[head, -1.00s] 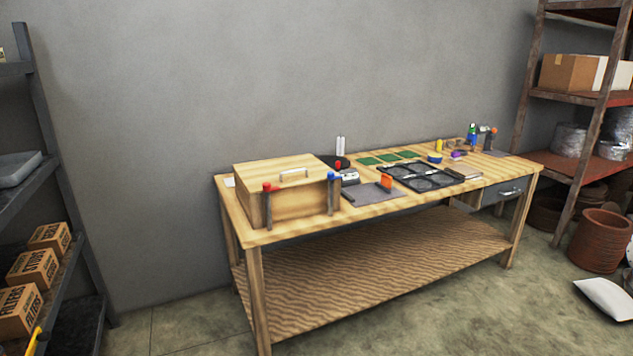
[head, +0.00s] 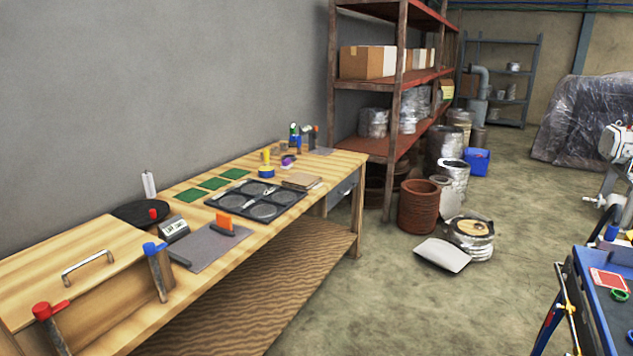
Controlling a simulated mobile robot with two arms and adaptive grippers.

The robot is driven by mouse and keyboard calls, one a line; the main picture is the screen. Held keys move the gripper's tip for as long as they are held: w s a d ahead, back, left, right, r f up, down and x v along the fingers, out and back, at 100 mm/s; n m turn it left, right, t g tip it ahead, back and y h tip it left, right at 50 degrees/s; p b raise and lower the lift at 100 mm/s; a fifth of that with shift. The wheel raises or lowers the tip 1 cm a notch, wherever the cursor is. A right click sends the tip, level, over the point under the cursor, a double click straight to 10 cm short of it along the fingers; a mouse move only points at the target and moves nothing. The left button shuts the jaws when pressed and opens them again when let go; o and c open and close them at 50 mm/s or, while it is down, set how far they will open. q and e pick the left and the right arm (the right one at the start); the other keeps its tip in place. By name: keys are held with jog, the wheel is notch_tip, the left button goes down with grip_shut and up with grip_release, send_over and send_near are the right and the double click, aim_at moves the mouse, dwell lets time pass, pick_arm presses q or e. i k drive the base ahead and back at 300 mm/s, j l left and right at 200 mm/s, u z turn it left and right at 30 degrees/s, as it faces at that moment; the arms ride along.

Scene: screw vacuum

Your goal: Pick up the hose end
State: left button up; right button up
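I cannot make out a hose end for certain in the head view. A grey bent pipe (head: 481,82) stands at the back beside the far shelf, too small to tell what it is. A black curved bar or tube (head: 600,222) rises at the blue cart (head: 600,290) on the right edge; I cannot tell which it is. Neither of my grippers is in view.
A wooden workbench (head: 336,168) runs along the left wall, with a lidded wooden box (head: 75,262), black tray (head: 256,200) and small tools. Open floor lies between bench and cart.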

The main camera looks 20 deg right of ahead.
aim_at(611, 231)
jog(key=i+l+z, duration=0.2)
jog(key=z, duration=0.2)
jog(key=i+z, duration=0.75)
jog(key=i+j+z, duration=0.1)
jog(key=i+z, duration=0.3)
